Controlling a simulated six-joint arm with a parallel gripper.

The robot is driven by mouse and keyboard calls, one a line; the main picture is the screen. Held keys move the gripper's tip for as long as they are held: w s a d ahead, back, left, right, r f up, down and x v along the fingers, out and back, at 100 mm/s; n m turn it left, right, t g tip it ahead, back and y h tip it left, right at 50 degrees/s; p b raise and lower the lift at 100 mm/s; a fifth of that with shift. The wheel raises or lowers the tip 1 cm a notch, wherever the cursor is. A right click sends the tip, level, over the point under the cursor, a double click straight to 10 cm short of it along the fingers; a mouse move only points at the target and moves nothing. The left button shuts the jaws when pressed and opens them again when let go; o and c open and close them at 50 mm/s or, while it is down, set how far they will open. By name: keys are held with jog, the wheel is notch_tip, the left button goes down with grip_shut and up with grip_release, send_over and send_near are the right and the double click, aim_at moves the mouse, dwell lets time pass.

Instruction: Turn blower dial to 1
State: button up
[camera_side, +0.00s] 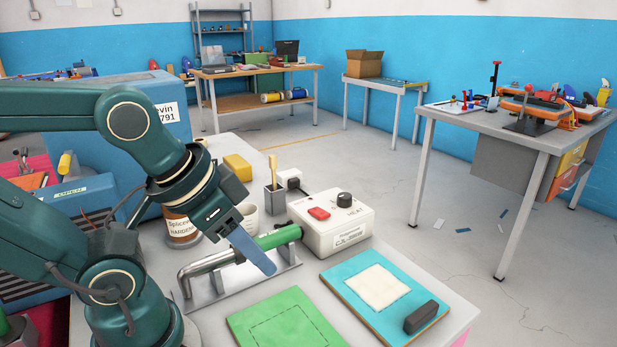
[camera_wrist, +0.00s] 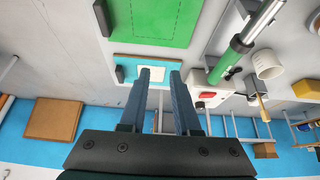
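The blower's white control box (camera_side: 331,224) sits on the bench, with a red switch (camera_side: 318,214) and a black dial (camera_side: 344,199) on top, by the word HEAT. The dial's pointer setting is too small to read. A green-handled metal nozzle (camera_side: 270,240) lies in a metal stand, left of the box. My gripper (camera_side: 267,268) is in front of the nozzle in the side view, left of the box and apart from the dial. In the wrist view its fingers (camera_wrist: 160,74) are spread and empty.
A green board (camera_side: 288,322) and a blue board with a white patch (camera_side: 347,282) lie in front. A black block (camera_side: 421,317) rests on the blue board. A brown can (camera_side: 181,228), white mug (camera_side: 247,221), brush holder (camera_side: 275,199) and yellow block (camera_side: 237,167) stand behind the nozzle.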

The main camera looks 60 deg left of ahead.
jog(key=o, duration=0.5)
jog(key=shift+w+r+n, duration=0.15)
jog(key=shift+r+n, duration=0.15)
jog(key=shift+r, duration=0.1)
jog(key=w+a+r+n+t+y, duration=0.1)
jog(key=w+a+r+n, duration=0.15)
jog(key=w+r, duration=0.45)
jog(key=n+g+y, duration=0.2)
jog(key=n, duration=0.3)
send_over(345, 195)
jog(key=s+d, duration=0.3)
jog(key=d, duration=0.2)
notch_tip(345, 195, down, 4)
jog(key=shift+n+g, duration=0.35)
jog(key=shift+g, duration=0.35)
jog(key=x, duration=0.7)
jog(key=s+a+x, duration=0.1)
jog(key=x, duration=0.3)
jog(key=shift+a+f, duration=0.2)
jog(key=shift+w+a+f, duration=0.2)
jog(key=shift+w+f, duration=0.05)
jog(key=shift+f, duration=0.35)
grip_shut()
